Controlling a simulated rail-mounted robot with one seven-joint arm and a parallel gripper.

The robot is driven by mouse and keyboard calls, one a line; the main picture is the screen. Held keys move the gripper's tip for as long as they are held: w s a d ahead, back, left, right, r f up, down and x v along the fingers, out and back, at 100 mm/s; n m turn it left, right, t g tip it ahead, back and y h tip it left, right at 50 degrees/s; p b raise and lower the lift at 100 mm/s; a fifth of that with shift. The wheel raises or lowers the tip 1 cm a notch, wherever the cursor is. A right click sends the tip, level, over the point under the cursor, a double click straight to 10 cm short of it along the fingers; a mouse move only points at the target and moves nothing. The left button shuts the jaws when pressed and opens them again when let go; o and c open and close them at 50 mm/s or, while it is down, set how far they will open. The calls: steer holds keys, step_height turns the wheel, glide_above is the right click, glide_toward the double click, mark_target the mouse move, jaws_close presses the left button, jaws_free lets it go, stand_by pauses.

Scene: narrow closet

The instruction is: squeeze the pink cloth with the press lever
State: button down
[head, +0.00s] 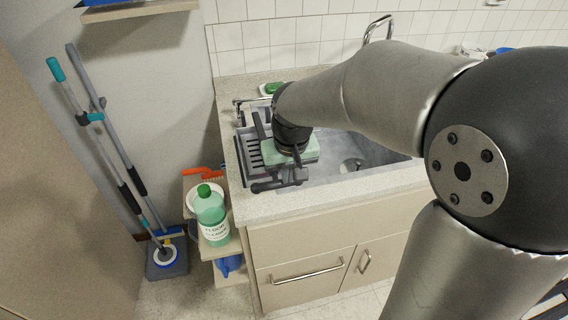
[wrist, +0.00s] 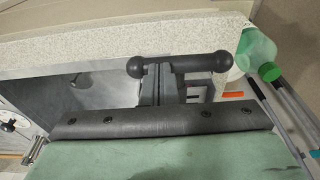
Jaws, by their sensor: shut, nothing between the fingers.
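The press stands on the left side of the sink. Its dark lever handle (head: 272,185), a crossbar with ball ends, is at the front edge; it also shows in the wrist view (wrist: 180,63). The pink cloth shows in neither view.
The sink basin (head: 385,152) lies open to the right. The speckled counter (head: 330,199) runs along the front. A green cleaner bottle (head: 211,212) and orange brush (head: 202,172) stand on a side shelf. Mops (head: 105,135) lean at the left wall. A faucet (head: 377,25) rises behind my arm.

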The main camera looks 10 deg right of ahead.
steer(key=shift+s+d+f, duration=0.15)
steer(key=shift+s+f, duration=0.05)
steer(key=shift+f, duration=0.25)
step_height(320, 180, up, 15)
steer(key=s+p, duration=0.2)
steer(key=shift+s+f, duration=0.15)
steer(key=shift+s, duration=0.05)
stand_by(1.8)
